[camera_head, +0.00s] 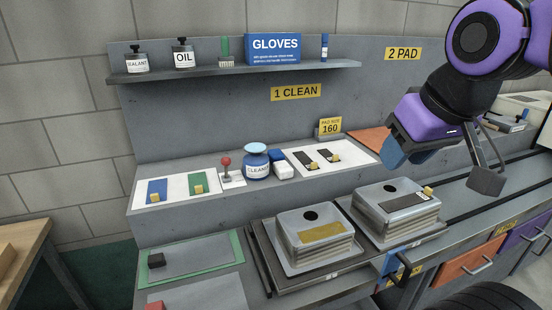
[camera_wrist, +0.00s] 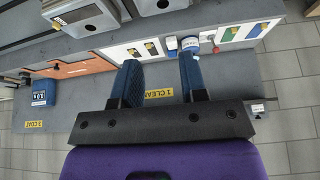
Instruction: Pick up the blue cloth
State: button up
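A flat blue piece with a yellow block on its lower part (camera_head: 156,186), which looks like the blue cloth, lies at the left of a white panel on the ledge. A similar green piece (camera_head: 198,181) lies just right of it. My gripper (camera_head: 440,165) is at the right in the head view, raised and well apart from the blue piece. In the wrist view my gripper (camera_wrist: 160,78) has its two bluish fingers spread with nothing between them.
A red-knobbed lever (camera_head: 227,171), a blue cleaner bottle (camera_head: 256,163) and a blue-and-white block (camera_head: 280,166) stand right of the panel. A shelf (camera_head: 220,75) with bottles and a gloves box overhangs behind. Two grey stacked blocks (camera_head: 310,250) (camera_head: 398,220) stand in front.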

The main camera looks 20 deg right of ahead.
jog(key=o, duration=0.4)
jog(key=shift+w, duration=0.1)
jog(key=shift+c, duration=0.2)
jog(key=o, duration=0.5)
jog(key=w, duration=0.1)
jog(key=w+r, duration=0.1)
jog(key=shift+w+r, duration=0.15)
jog(key=shift+w, duration=0.15)
send_over(276, 153)
jog(key=s, duration=0.4)
notch_tip(276, 153, down, 22)
jog(key=shift+g, duration=0.4)
jog(key=x, duration=0.6)
jog(key=shift+w, duration=0.1)
jog(key=shift+x, duration=2.85)
